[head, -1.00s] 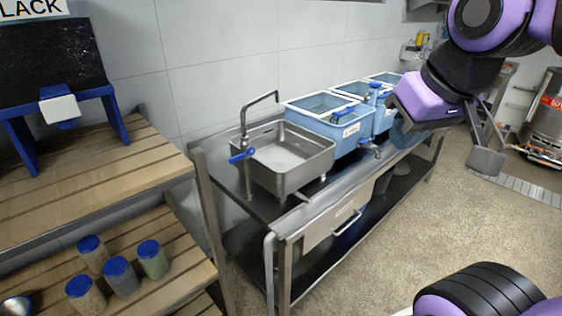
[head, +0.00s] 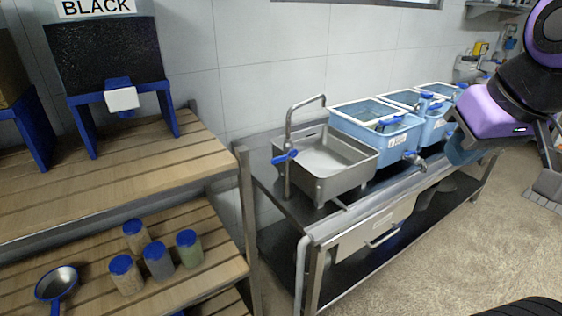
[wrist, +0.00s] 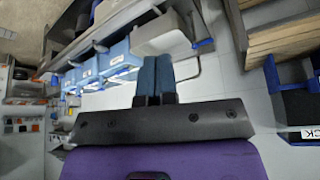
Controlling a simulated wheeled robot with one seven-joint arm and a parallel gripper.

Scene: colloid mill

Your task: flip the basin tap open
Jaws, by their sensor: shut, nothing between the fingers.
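The grey metal basin (head: 335,160) stands on the near end of a steel bench. Its tap (head: 290,125) rises at the basin's left side as a bent grey spout with a blue lever (head: 285,156). In the wrist view the basin (wrist: 165,32), the spout (wrist: 199,68) and the blue lever (wrist: 203,43) show beyond the fingers. My gripper (wrist: 154,75) is shut and empty, its two blue-grey fingers together. In the head view it hangs at the right, in front of the far blue bins and apart from the tap.
Blue bins (head: 398,145) with small taps stand in a row beside the basin. A wooden shelf unit (head: 110,185) on the left holds a black container (head: 105,50) and several blue-lidded jars (head: 158,260). Open floor (head: 450,260) lies in front of the bench.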

